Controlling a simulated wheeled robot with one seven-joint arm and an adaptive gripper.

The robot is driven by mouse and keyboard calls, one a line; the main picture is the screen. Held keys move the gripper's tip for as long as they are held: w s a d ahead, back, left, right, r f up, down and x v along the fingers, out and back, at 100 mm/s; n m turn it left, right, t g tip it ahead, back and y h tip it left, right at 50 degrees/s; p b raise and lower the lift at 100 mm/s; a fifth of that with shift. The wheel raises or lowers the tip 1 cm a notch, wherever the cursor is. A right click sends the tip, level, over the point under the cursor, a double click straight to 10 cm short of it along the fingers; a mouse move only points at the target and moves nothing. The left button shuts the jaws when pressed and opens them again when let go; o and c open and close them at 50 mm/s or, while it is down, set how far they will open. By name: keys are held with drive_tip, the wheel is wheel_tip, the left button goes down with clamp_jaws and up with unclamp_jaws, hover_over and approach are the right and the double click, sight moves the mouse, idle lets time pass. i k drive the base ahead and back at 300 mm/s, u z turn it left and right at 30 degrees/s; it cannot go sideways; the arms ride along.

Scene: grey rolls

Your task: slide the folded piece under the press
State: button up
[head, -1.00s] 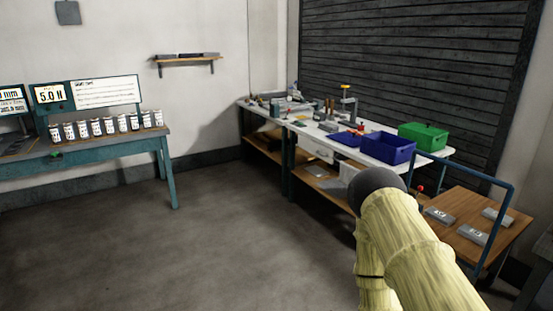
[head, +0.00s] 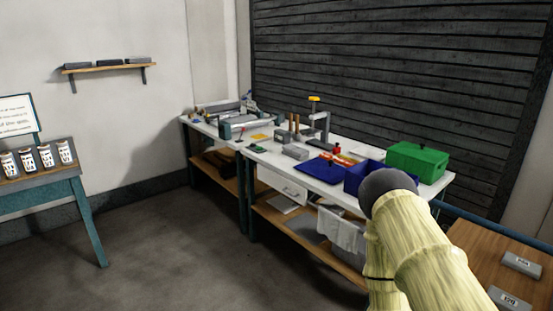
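A small press-like stand with an upright post and a yellow top (head: 314,99) stands on the white workbench (head: 225,141) ahead. A grey block (head: 295,152) lies on the bench in front of it. I cannot make out which item is the folded piece.
A blue bin (head: 365,175) and a green box (head: 417,162) stand on the bench's right end. A wooden-topped cart (head: 490,252) with grey labelled blocks is at the lower right. A teal table (head: 50,188) with jars is at left. Floor between is clear.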

sight(296, 153)
drive_tip(key=z, duration=0.15)
drive_tip(key=i, duration=1.5)
drive_tip(key=z, duration=0.15)
drive_tip(key=k, duration=0.6)
drive_tip(key=u, duration=0.95)
drive_tip(key=i, duration=0.85)
drive_tip(key=u, duration=0.7)
drive_tip(key=i, duration=1.05)
drive_tip(key=z, duration=1.05)
drive_tip(key=i, duration=0.7)
drive_tip(key=z, duration=0.85)
